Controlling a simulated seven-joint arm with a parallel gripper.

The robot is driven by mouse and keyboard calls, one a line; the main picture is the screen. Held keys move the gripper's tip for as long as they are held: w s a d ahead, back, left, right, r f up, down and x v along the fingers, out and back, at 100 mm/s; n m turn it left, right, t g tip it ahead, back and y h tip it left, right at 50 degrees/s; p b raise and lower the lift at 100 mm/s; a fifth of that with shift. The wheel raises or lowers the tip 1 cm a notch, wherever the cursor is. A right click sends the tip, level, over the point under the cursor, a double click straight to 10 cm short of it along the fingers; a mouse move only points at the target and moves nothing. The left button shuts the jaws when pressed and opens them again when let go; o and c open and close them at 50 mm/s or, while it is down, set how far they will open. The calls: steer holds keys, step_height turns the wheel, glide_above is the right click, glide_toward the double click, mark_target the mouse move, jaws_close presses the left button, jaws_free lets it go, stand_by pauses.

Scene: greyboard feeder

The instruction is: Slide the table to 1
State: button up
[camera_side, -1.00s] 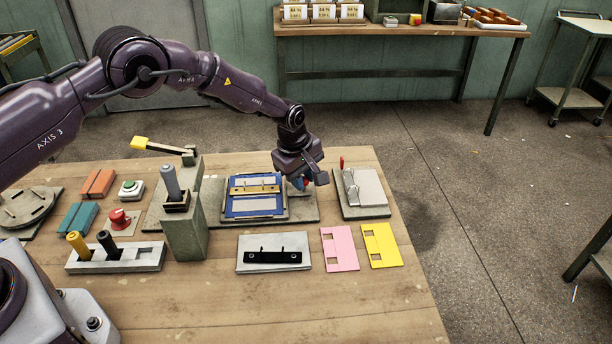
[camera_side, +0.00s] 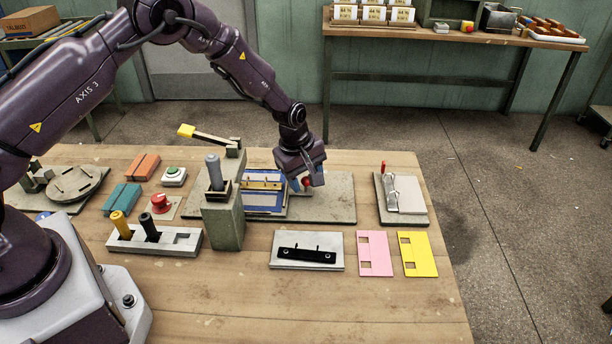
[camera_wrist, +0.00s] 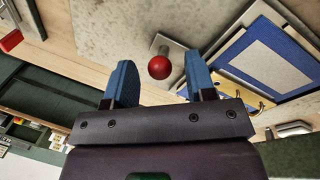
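The sliding table (camera_side: 263,201) has a blue top with a paler panel and a brass-coloured bar. It sits on a long grey base plate (camera_side: 330,205), its left part hidden behind the grey post. A red ball knob (camera_side: 307,182) is at its right side. My gripper (camera_side: 303,186) is low over the plate at this knob. In the wrist view the knob (camera_wrist: 159,67) lies between my two blue fingers (camera_wrist: 160,72), with a gap on each side. The table (camera_wrist: 268,68) is to the right there. I can make out no position marks.
The grey post (camera_side: 223,218) with a lever stands left of the table. A plate with a black bar (camera_side: 307,265), a pink card (camera_side: 374,254) and a yellow card (camera_side: 417,254) lie in front. A clip board (camera_side: 405,195) is at right. The plate right of my gripper is clear.

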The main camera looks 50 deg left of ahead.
steer(key=shift+r, duration=0.1)
step_height(320, 180, up, 13)
steer(key=s, duration=0.2)
steer(key=shift+s+a+f, duration=0.2)
steer(key=shift+s+a, duration=0.05)
stand_by(0.4)
steer(key=s+r+m+t, duration=0.1)
steer(key=s+r+m, duration=0.7)
steer(key=s, duration=0.6)
steer(key=s+r+m+t, duration=0.2)
steer(key=s+r+m, duration=0.5)
steer(key=s+r, duration=0.3)
steer(key=s, duration=0.4)
steer(key=shift+s+d+r+m, duration=0.25)
steer(key=shift+d+r+m, duration=0.05)
steer(key=shift+r+m, duration=0.1)
